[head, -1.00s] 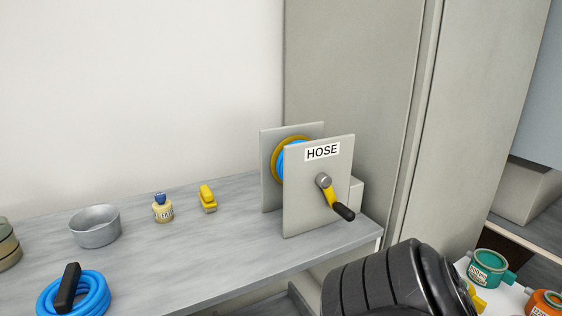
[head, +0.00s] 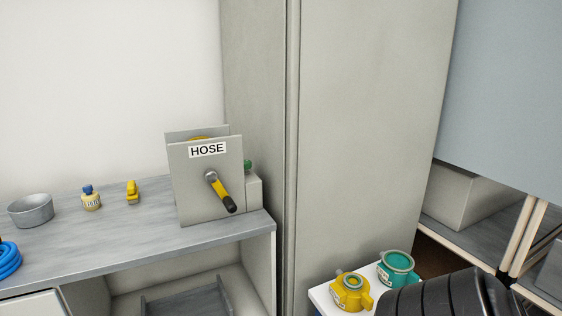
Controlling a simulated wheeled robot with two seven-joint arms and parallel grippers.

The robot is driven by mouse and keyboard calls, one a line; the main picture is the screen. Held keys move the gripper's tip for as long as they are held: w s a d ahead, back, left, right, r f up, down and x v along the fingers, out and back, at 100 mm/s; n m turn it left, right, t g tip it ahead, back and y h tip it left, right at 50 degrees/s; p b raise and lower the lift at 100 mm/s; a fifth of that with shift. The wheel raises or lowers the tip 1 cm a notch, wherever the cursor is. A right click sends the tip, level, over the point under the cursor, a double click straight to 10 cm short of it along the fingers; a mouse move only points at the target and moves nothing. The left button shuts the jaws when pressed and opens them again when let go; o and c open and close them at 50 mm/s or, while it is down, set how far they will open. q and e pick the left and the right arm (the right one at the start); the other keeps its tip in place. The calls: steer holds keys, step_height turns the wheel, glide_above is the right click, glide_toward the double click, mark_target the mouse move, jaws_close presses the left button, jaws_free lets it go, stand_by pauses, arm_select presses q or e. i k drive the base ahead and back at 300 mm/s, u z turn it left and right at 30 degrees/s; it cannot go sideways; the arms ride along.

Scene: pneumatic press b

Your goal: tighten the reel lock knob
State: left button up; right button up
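The hose reel (head: 205,185) stands on the grey bench at the centre left in the head view, with a "HOSE" label on its front plate. A yellow crank with a black handle (head: 229,203) hangs down to the right on that plate. A small green knob (head: 247,166) shows just behind the plate's right edge, above a grey block (head: 254,187); it is partly hidden, and I cannot tell how tight it is. A black ribbed arm part of mine shows at the bottom right. Neither gripper is in view.
On the bench (head: 120,240) are a metal bowl (head: 31,211), a small labelled bottle (head: 91,199), a yellow clip-like part (head: 133,192) and a blue coiled hose (head: 8,259). A yellow pot (head: 351,291) and a teal pot (head: 396,268) sit on a white surface at lower right. A tall grey cabinet (head: 370,130) stands behind.

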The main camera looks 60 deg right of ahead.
mark_target(247, 164)
steer(key=z, duration=1.55)
steer(key=i, duration=0.9)
steer(key=u, duration=0.7)
